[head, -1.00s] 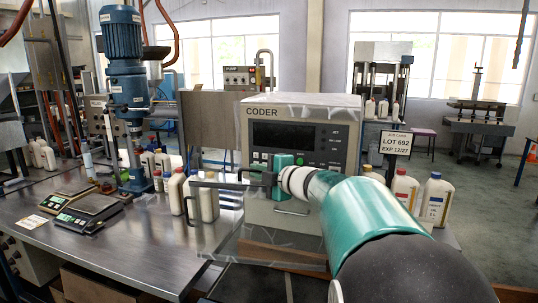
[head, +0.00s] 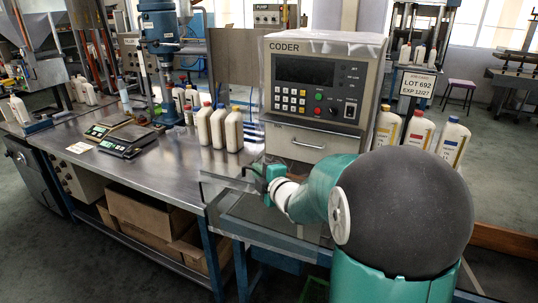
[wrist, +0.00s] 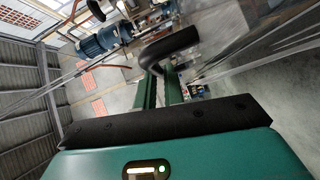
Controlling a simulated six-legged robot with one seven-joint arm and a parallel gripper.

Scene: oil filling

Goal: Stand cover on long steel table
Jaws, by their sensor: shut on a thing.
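The cover (head: 270,232) is a clear see-through guard with pale edges and a dark handle. In the head view it hangs in front of the right end of the long steel table (head: 125,178), overlapping its front edge. I cannot tell whether it touches the table. My gripper (head: 256,174) is shut on the handle at the cover's upper side. In the wrist view, the green fingers (wrist: 160,90) close on the black curved handle (wrist: 172,46), and the clear panel is hard to make out.
Three white bottles (head: 219,128) stand on the table just behind the cover. The coder (head: 322,85) stands behind my arm. Scales (head: 129,140) sit further left, with bare steel in front. Several bottles (head: 420,130) with coloured caps stand right of the coder.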

